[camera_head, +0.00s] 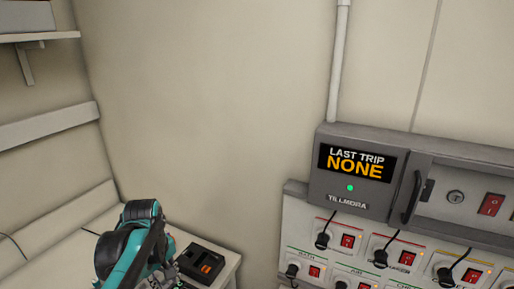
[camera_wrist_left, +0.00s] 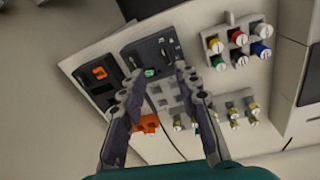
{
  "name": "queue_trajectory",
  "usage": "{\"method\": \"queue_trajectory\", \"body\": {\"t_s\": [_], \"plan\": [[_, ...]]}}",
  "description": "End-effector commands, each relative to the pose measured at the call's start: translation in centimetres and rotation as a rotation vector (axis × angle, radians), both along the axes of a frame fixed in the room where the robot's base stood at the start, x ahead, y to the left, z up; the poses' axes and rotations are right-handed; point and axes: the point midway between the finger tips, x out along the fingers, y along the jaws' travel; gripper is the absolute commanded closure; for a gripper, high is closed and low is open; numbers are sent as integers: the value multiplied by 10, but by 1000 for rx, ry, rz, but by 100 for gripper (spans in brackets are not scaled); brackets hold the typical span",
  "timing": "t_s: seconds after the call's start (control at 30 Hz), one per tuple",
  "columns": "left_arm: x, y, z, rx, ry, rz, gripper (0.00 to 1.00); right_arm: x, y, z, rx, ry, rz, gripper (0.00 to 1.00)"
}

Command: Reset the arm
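My left arm, teal and black, comes in at the lower left of the head view. Its gripper is mostly hidden behind the arm there. In the left wrist view my left gripper (camera_wrist_left: 158,84) has its two grey fingers spread apart, with nothing seen between the tips. They are over or in front of a pale bench carrying small equipment; the exact gap cannot be told. My right arm and gripper are not in view.
A grey wall unit (camera_head: 328,201) reads "LAST TRIP NONE" above switches and plugged cords. A black device (camera_head: 203,258) with an orange part is on the bench. The wrist view shows a rack of coloured caps (camera_wrist_left: 238,42) and an orange piece (camera_wrist_left: 148,122).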

Motion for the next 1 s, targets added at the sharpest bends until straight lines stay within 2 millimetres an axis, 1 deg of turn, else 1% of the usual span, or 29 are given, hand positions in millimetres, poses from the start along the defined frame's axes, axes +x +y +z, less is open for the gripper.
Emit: {"method": "queue_trajectory", "body": {"t_s": [0.03, 0.2, 0.3, 0.4, 0.5, 0.6, 0.7, 1.0], "plan": [[-13, -12, -5, 15, -40, -82, 68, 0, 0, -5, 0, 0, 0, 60], [-49, -47, -21, 104, -211, -429, 68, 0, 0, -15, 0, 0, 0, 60], [-68, -63, -35, 172, -305, -618, 68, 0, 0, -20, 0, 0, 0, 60], [-83, -76, -48, 238, -380, -772, 68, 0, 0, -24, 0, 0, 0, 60], [-92, -84, -59, 291, -433, -881, 68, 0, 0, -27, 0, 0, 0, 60], [-97, -88, -64, 326, -463, -942, 68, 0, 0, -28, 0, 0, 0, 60], [-99, -89, -66, 339, -474, -966, 68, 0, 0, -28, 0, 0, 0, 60], [-98, -89, -66, 339, -474, -966, 68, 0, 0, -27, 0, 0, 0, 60]]}}
